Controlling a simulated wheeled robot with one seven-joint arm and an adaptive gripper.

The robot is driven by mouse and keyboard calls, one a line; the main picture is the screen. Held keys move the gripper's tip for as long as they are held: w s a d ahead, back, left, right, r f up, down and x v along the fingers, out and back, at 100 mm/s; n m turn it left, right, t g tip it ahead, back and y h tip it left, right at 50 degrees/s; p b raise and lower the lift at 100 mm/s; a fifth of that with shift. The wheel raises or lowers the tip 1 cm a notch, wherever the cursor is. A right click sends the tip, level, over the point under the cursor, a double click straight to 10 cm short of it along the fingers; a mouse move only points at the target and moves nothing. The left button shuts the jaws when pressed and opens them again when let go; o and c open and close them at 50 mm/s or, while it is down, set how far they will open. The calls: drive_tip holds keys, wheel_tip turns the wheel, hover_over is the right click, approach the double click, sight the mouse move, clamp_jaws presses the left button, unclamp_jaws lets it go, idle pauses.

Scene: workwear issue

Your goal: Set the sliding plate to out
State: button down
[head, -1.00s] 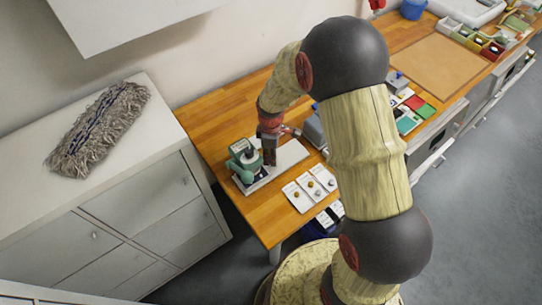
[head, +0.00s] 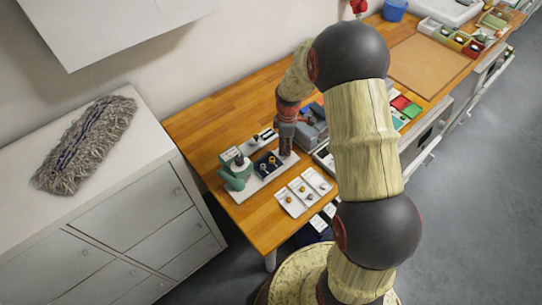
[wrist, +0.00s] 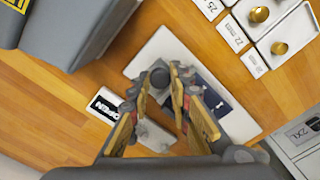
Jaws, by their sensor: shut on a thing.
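A green press-like device (head: 236,174) stands at the left end of a white base board (head: 255,190) on the wooden bench. The dark blue sliding plate (head: 268,166) shows on the board between the device and my gripper (head: 286,152), clear of the device's right side. The plate (wrist: 212,92) shows there partly behind the right finger. The knob's foot is hidden.
A grey machine (head: 312,125) stands close to the right of my gripper.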

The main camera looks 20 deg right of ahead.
drive_tip(key=shift+w+d+r, duration=0.1)
drive_tip(key=shift+w+d, duration=0.25)
drive_tip(key=shift+d, duration=0.5)
drive_tip(key=c, duration=1.6)
unclamp_jaws()
drive_tip(key=shift+d, duration=0.15)
wheel_tip(320, 180, up, 12)
drive_tip(key=shift+f, duration=0.1)
